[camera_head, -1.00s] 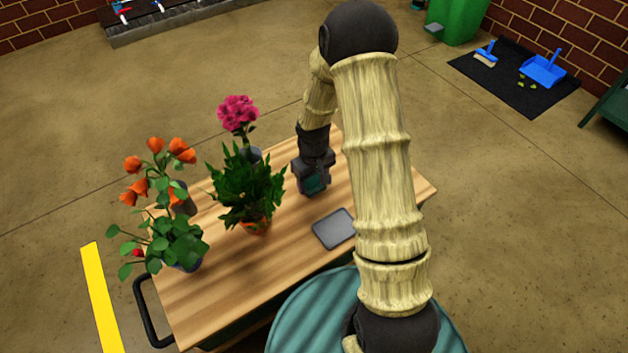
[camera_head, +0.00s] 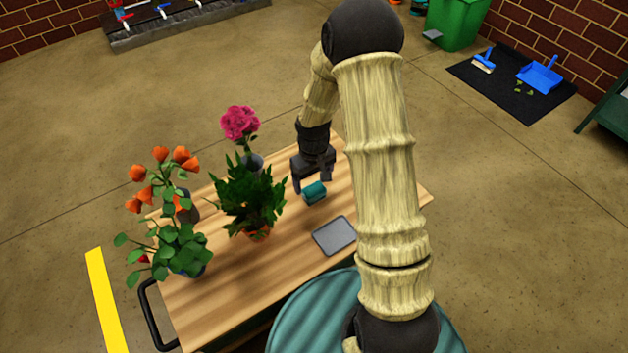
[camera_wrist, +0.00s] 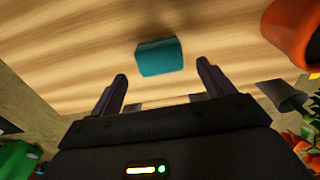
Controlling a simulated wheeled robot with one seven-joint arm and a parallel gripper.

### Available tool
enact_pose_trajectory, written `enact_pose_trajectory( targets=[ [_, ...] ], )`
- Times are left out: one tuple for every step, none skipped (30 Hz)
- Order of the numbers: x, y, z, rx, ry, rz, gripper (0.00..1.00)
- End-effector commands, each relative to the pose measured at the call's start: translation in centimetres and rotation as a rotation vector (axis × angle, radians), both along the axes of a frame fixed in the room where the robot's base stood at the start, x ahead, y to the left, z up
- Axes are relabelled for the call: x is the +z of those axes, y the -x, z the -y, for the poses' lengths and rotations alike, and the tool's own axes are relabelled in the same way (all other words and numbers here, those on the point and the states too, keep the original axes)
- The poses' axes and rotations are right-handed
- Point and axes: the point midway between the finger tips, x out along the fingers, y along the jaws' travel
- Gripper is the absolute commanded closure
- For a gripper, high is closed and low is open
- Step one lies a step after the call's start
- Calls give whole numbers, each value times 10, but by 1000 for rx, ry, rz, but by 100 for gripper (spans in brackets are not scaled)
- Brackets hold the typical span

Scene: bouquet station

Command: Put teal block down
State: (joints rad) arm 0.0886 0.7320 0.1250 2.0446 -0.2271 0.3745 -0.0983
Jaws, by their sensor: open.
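The teal block (camera_head: 314,192) rests on the wooden table (camera_head: 290,255), between the leafy green plant and my arm. In the wrist view the teal block (camera_wrist: 159,56) lies on the wood grain beyond my fingertips, clear of both. My gripper (camera_head: 312,184) is open and empty, just above and behind the block in the head view. In the wrist view my gripper's two fingers (camera_wrist: 160,72) stand wide apart with nothing between them.
A grey tray (camera_head: 334,236) lies in front of the block. To the left stand a leafy plant in an orange pot (camera_head: 257,233), pink flowers (camera_head: 240,123) in a dark vase and orange flowers (camera_head: 180,155). Another leafy plant (camera_head: 180,248) is at the left edge. Bare tabletop lies around the block.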

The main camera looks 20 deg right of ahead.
Motion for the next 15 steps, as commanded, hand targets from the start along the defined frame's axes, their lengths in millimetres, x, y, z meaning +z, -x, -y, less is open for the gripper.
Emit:
enact_pose_trajectory(
  targets=[
    [15, 0, 0, 0, 0, 0, 19],
    [20, 0, 0, 0, 0, 0, 19],
    [27, 0, 0, 0, 0, 0, 19],
    [32, 0, 0, 0, 0, 0, 19],
    [38, 0, 0, 0, 0, 1, 19],
    [44, 0, 0, -1, 0, 1, 19],
    [49, 0, 0, -1, 0, 1, 19],
    [53, 0, 0, -2, 0, 0, 19],
    [59, 0, 0, -2, 0, -1, 19],
    [62, 0, 0, -2, 0, 0, 19],
    [66, 0, 0, -2, 0, 0, 19],
    [69, 0, 0, -2, 0, 0, 19],
    [71, 0, 0, -2, 0, 0, 19],
    [72, 0, 0, -2, 0, 0, 19],
    [73, 0, 0, -1, 0, 0, 19]
  ],
)
